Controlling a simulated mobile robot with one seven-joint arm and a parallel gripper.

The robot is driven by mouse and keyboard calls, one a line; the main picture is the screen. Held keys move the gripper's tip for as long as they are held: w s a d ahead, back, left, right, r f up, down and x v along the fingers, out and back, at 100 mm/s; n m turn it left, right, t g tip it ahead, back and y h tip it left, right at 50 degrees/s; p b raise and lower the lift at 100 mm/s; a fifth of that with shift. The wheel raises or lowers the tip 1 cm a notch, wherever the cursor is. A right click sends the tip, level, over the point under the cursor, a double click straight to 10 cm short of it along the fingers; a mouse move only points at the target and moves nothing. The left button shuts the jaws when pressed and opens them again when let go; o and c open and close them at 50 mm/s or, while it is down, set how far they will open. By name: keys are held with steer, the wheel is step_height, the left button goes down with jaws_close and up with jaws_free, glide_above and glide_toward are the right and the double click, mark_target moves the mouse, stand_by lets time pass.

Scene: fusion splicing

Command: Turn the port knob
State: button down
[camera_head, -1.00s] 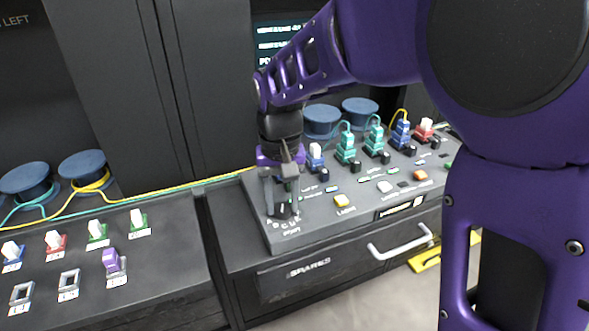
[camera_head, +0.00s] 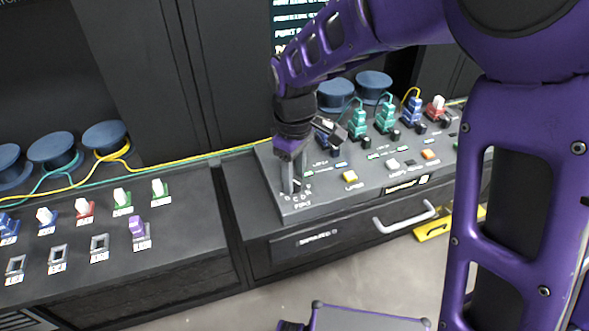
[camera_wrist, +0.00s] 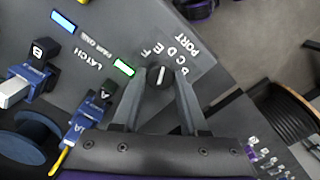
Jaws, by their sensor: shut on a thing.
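The port knob (camera_wrist: 157,76) is a small black round knob with a white mark, on the grey sloped panel (camera_wrist: 215,50). Letters and the word PORT curve beside it in the wrist view. I cannot tell for sure which letter the mark points to. My gripper (camera_wrist: 158,82) has one finger on each side of the knob and is shut on it. In the head view my gripper (camera_head: 292,183) points down at the panel's front left corner, where its fingers mostly hide the knob.
A yellow button (camera_head: 350,177) sits right of the gripper. Blue and teal connectors (camera_head: 358,122) with cables stand further back. A drawer handle (camera_head: 405,217) juts out below. On the left, a bench (camera_head: 180,240) holds small coloured connectors, among them a purple one (camera_head: 137,228).

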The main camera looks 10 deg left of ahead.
steer(key=shift+r+n+p, duration=0.1)
steer(key=shift+n+p, duration=0.45)
steer(key=shift+n, duration=0.75)
steer(key=shift+c, duration=2.2)
jaws_free()
step_height(320, 180, up, 17)
steer(key=p, duration=0.2)
steer(key=shift+r, duration=0.2)
